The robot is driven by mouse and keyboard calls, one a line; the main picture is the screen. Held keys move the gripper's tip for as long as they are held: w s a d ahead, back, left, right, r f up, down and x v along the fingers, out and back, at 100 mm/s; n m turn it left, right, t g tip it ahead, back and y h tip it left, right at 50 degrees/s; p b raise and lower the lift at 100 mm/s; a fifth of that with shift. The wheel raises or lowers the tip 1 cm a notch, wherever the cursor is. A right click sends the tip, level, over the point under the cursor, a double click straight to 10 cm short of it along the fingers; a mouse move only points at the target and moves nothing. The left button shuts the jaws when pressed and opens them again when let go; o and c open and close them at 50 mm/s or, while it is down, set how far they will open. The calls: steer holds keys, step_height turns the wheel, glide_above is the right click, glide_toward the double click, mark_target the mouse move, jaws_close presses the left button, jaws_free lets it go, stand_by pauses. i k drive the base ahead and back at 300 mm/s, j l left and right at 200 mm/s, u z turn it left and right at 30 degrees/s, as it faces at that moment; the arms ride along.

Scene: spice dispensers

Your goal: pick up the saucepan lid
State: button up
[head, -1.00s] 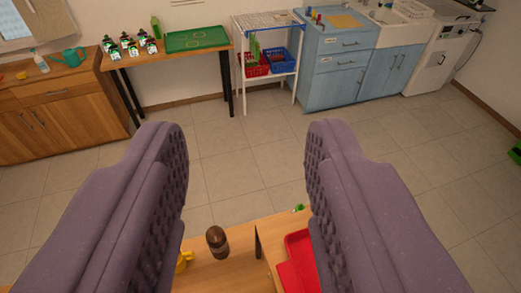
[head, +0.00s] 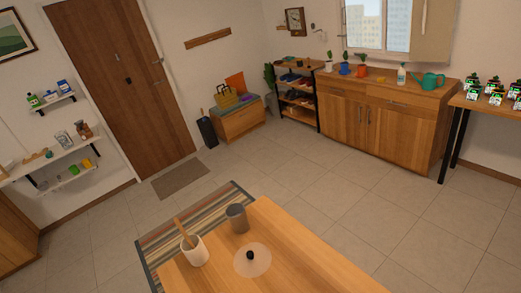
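The saucepan lid (head: 240,266) lies on the wooden table at the bottom of the head view. It looks like a pale, see-through disc with a black knob (head: 250,255) on top, and it lies knob up. No saucepan shows in this view. My gripper is not in view, so I cannot see its fingers or where it is relative to the lid.
The wooden table (head: 310,272) also holds a white crock (head: 196,256) with a wooden utensil and a grey cup (head: 237,218), both left of the lid. The tabletop right of the lid is clear. Open tiled floor (head: 340,190) lies beyond, towards a wooden cabinet (head: 375,125).

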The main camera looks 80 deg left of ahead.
mark_target(252, 259)
steer(key=k+u, duration=0.15)
steer(key=u, duration=1.8)
steer(key=k+z, duration=0.25)
steer(key=k, duration=0.15)
steer(key=k+l+z, duration=0.25)
steer(key=k, duration=0.2)
